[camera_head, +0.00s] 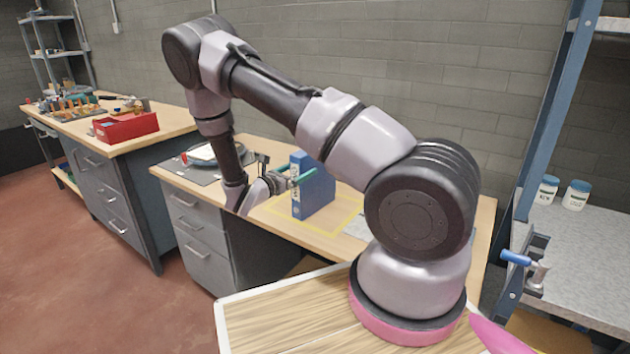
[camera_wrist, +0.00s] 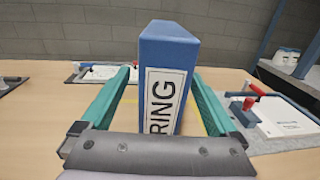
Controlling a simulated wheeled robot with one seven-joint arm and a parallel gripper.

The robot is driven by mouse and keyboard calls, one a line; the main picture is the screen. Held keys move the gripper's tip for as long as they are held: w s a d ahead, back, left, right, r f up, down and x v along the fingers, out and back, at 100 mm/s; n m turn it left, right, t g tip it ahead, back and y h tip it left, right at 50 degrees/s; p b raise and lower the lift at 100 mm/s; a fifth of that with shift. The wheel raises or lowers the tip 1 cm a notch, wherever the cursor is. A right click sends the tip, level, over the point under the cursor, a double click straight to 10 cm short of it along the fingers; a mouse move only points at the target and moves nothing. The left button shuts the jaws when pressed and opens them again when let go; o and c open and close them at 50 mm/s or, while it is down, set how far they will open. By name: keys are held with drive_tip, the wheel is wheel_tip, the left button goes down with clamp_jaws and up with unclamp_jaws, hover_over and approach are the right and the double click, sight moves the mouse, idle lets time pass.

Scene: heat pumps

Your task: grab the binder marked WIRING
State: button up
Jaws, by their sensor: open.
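A blue binder (camera_head: 314,188) stands upright on the wooden desk (camera_head: 345,207), inside a yellow outline. In the wrist view the binder (camera_wrist: 168,48) has a white spine label on which "RING" can be read; the rest of the label is hidden behind the gripper body. My gripper (camera_head: 298,173) is at the binder's spine. In the wrist view its two green fingers (camera_wrist: 160,92) are open, one on each side of the binder, with visible gaps between fingers and binder.
A clipboard with a red clamp (camera_wrist: 278,118) lies right of the binder, and another (camera_wrist: 98,73) lies behind at left. A red bin (camera_head: 126,127) stands on the left bench. Shelving with two white jars (camera_head: 576,195) is at right.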

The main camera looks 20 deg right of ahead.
sight(312, 165)
drive_tip(key=x, duration=0.5)
drive_tip(key=shift+d+f, duration=0.15)
drive_tip(key=shift+d, duration=0.05)
clamp_jaws()
